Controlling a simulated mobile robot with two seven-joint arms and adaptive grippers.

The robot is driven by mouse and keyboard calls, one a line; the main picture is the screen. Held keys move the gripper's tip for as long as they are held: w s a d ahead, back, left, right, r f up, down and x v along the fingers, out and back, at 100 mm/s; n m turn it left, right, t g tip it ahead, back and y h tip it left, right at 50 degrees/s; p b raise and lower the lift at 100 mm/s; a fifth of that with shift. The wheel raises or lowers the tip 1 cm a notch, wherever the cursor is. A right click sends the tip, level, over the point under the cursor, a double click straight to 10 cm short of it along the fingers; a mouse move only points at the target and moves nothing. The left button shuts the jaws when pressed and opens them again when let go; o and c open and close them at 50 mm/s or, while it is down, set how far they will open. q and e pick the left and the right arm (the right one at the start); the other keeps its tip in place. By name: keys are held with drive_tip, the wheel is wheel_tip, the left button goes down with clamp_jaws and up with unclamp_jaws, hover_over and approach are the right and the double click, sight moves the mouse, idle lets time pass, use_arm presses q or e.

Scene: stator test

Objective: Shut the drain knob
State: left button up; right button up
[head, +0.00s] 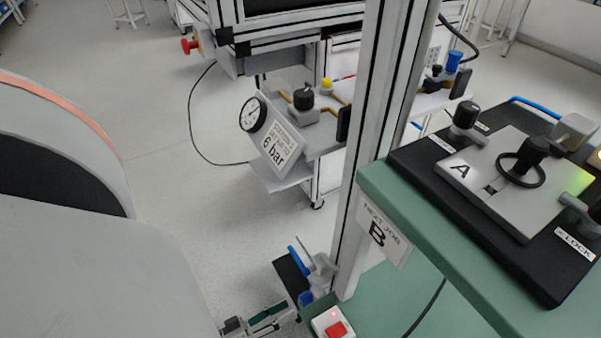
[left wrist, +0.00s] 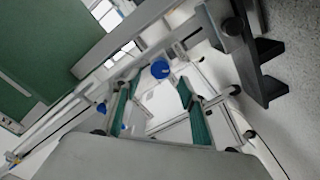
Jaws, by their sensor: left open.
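A small blue knob (head: 305,298) sits low beside the post, under a grey fitting with a blue lever (head: 299,259). I cannot tell for sure which of these blue parts is the drain knob. My left gripper (head: 268,318) is low in the head view, just left of the blue knob and apart from it. In the left wrist view a round blue knob (left wrist: 160,69) shows ahead of the open fingers (left wrist: 154,98), near the middle between them. Nothing is held. My right gripper is in neither view.
An aluminium post (head: 362,170) rises right beside the fittings. A red-button box (head: 333,323) is close to the right of my left gripper. A green bench (head: 440,250) carries a black fixture with plate A (head: 510,200). A gauge (head: 253,115) stands on a unit behind.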

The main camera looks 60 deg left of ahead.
sight(306, 299)
use_arm(q)
drive_tip(key=w, duration=0.5)
drive_tip(key=shift+w+d, duration=0.2)
drive_tip(key=shift+w, duration=0.2)
drive_tip(key=shift+c, duration=0.2)
drive_tip(key=c, duration=1)
